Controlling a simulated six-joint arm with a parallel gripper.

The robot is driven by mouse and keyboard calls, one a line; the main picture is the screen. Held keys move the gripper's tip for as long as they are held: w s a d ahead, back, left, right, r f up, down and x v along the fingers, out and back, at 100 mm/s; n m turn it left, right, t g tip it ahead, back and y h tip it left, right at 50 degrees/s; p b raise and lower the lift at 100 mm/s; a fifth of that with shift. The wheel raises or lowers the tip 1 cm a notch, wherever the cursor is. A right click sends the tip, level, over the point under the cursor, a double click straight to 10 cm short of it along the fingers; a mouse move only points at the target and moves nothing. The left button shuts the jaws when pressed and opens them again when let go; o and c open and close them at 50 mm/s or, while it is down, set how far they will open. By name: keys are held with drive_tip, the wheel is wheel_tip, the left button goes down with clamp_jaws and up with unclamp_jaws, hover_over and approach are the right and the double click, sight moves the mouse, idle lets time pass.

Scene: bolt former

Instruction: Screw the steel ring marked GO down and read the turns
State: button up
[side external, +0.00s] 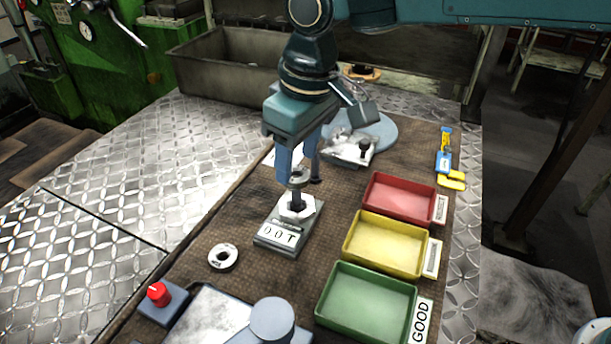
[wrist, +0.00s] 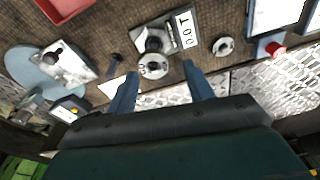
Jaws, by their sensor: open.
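A steel ring (side external: 299,177) sits at the upper end of an upright dark bolt (side external: 297,200). The ring also shows in the wrist view (wrist: 153,66), with lettering on its face too small to read surely. The bolt rises from a pale hex piece (side external: 290,213) on a grey block with a lettered plate (side external: 278,235). My gripper (side external: 293,178) points down over the bolt. In the wrist view its two fingers (wrist: 160,74) are apart, one to each side of the ring, with gaps visible. A second ring (side external: 223,257) lies flat on the mat, left of the block.
Red (side external: 400,197), yellow (side external: 385,244) and green (side external: 367,303) trays stand to the right; the green one's label reads GOOD. A red button (side external: 158,293) is at front left. A clamped bolt fixture (side external: 350,150) and grey disc (side external: 380,130) stand behind.

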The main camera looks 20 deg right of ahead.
sight(296, 166)
drive_tip(key=shift+w+r+n+g+h, duration=0.15)
drive_tip(key=shift+w+r+g+h, duration=0.15)
drive_tip(key=shift+w, duration=0.1)
drive_tip(key=shift+w+r+n+g+h, duration=0.2)
drive_tip(key=shift+w+g, duration=0.1)
drive_tip(key=shift+w, duration=0.1)
drive_tip(key=shift+d, duration=0.1)
drive_tip(key=shift+f, duration=0.2)
drive_tip(key=shift+f, duration=2.1)
